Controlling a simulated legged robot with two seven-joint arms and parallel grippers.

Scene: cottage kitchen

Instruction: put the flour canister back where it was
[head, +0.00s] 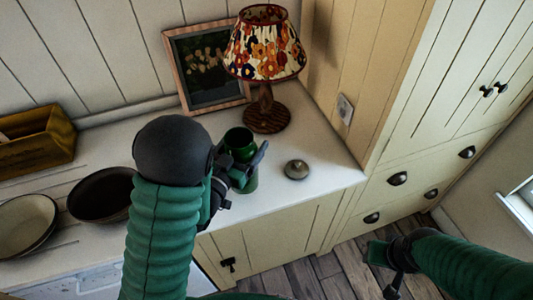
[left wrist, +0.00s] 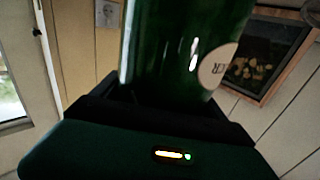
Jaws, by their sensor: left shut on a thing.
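A green glossy canister (head: 240,143) with an open, dark top is upright near the front of the white counter. My left gripper (head: 246,168) is shut on its side. The left wrist view shows the green wall of the canister (left wrist: 180,50) between the fingers, with part of a round pale label; its full word is cut off. I cannot tell whether the canister's base touches the counter. A grey lid-like disc with a knob (head: 297,169) lies on the counter to its right. My right gripper (head: 386,262) is low over the floor, apart from the counter; its jaws are unclear.
A lamp with a floral shade (head: 266,110) stands behind the canister, beside a framed picture (head: 205,68). Tall cupboards (head: 440,95) close the right. Counter around the disc is clear.

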